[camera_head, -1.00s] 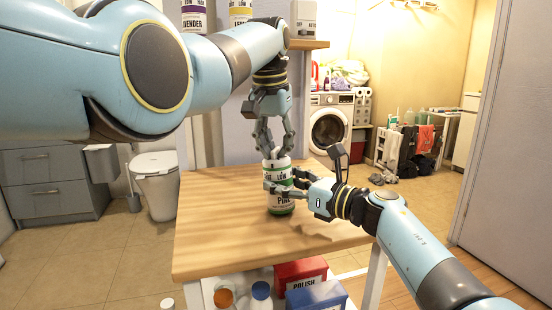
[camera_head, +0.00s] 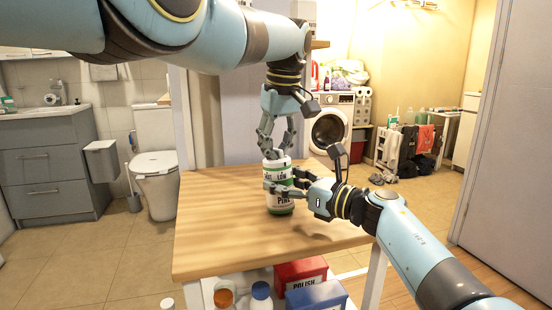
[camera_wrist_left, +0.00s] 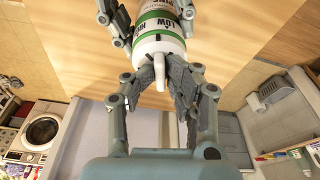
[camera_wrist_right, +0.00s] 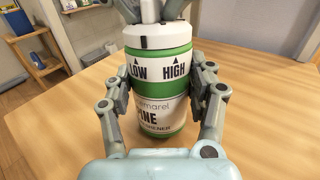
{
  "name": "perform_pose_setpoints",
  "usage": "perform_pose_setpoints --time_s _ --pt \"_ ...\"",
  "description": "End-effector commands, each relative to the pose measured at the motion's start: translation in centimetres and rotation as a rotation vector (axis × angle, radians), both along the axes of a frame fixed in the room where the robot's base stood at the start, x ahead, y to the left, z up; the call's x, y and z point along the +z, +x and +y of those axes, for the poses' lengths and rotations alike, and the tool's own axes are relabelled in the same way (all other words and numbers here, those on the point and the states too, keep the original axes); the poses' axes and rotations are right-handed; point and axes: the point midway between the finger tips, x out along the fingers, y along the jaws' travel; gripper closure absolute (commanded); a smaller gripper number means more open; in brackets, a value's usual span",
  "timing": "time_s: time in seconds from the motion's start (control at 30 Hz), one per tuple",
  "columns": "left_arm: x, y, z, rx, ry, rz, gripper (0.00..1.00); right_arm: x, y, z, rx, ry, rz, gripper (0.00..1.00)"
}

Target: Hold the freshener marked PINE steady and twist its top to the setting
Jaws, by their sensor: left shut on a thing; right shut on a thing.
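The PINE freshener (camera_head: 281,203), a white cylinder with green bands, stands upright on the wooden table. My right gripper (camera_head: 285,188) is shut around its body from the right; the right wrist view shows its fingers on both sides of the label (camera_wrist_right: 156,112). LOW (camera_wrist_right: 138,72) and HIGH (camera_wrist_right: 175,71) with arrows are printed below the white top (camera_wrist_right: 150,38). My left gripper (camera_head: 276,152) points down from above and is shut on the top. The left wrist view shows the top with a raised ridge (camera_wrist_left: 159,72) between its fingers. A small dark mark on the top sits near LOW.
The table top (camera_head: 215,235) is otherwise bare. Below it are a red POLISH box (camera_head: 300,272), a blue box (camera_head: 316,296) and bottles (camera_head: 261,296). A toilet (camera_head: 156,178) stands behind left, and a washing machine (camera_head: 329,128) behind right.

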Motion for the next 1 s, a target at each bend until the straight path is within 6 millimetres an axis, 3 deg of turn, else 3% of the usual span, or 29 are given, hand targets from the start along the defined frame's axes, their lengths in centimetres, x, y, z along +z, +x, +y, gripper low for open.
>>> perform_pose_setpoints --time_s 0.07,0.1,0.13,0.57,1.0 --pt "-0.9 -0.4 0.0 -0.001 0.0 0.017 1.0 0.4 0.1 0.2 0.001 0.005 -0.005 0.81" --pt "-0.9 -0.4 0.0 -0.002 0.0 0.017 0.77 0.4 0.1 0.2 0.001 0.006 -0.006 0.81" --pt "-0.9 -0.4 0.0 -0.002 0.0 0.017 0.73 0.4 0.1 0.2 0.001 0.006 -0.006 0.81" --pt "-0.5 -0.4 -0.1 -0.004 0.0 0.018 0.73 0.4 0.1 0.1 -0.001 0.005 -0.007 0.81" --pt "3.8 -0.2 0.0 -0.004 0.001 0.008 0.73 0.3 0.1 0.0 0.0 0.003 -0.005 0.81"
